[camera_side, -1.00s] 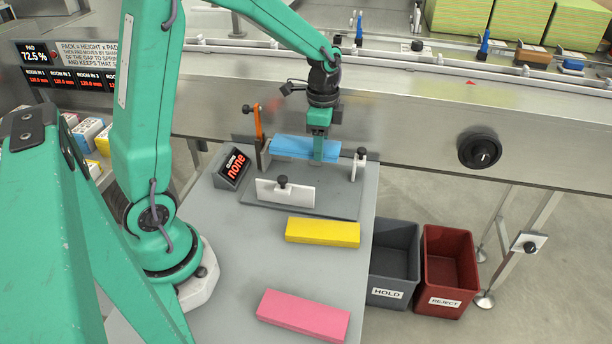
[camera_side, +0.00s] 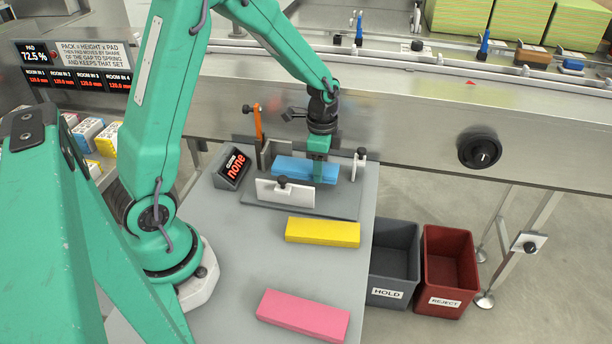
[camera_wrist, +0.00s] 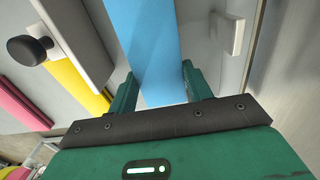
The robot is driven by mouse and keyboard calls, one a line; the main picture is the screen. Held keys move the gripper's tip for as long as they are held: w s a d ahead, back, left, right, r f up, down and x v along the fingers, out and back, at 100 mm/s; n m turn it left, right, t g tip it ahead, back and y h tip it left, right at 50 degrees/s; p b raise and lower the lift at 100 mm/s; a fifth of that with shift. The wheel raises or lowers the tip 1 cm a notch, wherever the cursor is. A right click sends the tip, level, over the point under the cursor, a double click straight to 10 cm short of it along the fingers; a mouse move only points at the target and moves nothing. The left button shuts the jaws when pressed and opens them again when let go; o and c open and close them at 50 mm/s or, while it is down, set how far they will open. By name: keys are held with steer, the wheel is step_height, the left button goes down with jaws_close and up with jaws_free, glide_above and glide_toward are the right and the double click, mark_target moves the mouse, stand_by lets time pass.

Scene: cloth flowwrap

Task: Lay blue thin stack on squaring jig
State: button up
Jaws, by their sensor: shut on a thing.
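The blue thin stack (camera_side: 296,169) is a flat blue block over the squaring jig, between its upright stops. It also shows in the wrist view (camera_wrist: 147,45), running up between my fingers. My gripper (camera_side: 318,178) is shut on it near its right end, pointing down. The squaring jig (camera_side: 330,205) is a grey plate with a white front fence (camera_side: 286,192), a white right stop (camera_side: 358,164) and an orange-handled clamp (camera_side: 259,125) at the back left. The front fence hides the stack's lower edge in part, so I cannot tell whether it touches the plate.
A yellow stack (camera_side: 322,233) and a pink stack (camera_side: 303,314) lie on the grey table in front of the jig. A display reading "none" (camera_side: 233,168) stands left of the jig. Grey HOLD (camera_side: 393,293) and red REJECT (camera_side: 446,302) bins stand right of the table. A steel conveyor runs behind.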

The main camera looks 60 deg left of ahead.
steer(key=shift+f, duration=1.7)
steer(key=shift+f, duration=0.1)
steer(key=o, duration=0.9)
steer(key=shift+o, duration=0.2)
step_height(320, 180, up, 12)
steer(key=shift+f, duration=0.25)
steer(key=shift+r, duration=0.4)
steer(key=shift+r, duration=0.1)
